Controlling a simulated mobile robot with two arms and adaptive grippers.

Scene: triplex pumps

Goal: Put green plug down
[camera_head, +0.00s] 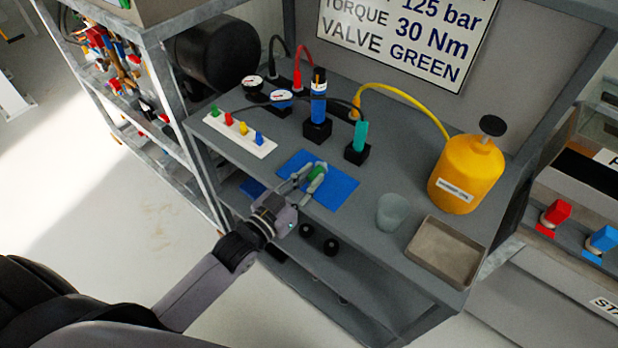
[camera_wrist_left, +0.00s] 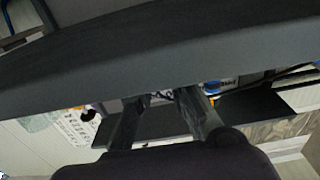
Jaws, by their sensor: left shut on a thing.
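My left gripper (camera_head: 310,187) reaches in over the blue mat (camera_head: 341,189) on the grey bench and is shut on a green plug (camera_head: 319,170). The fingers cover part of the plug. I cannot tell whether the plug touches the mat or is just above it. In the left wrist view, the fingers of my left gripper (camera_wrist_left: 155,118) show dark from behind, and I cannot make out the plug there. My right gripper is not in view.
Behind the mat are a white strip (camera_head: 262,143) with small coloured pegs, a blue tool (camera_head: 318,107) and a teal tool (camera_head: 360,138) in black blocks. To the right stand a grey cup (camera_head: 391,212), a yellow canister (camera_head: 463,178) and a shallow tray (camera_head: 425,265).

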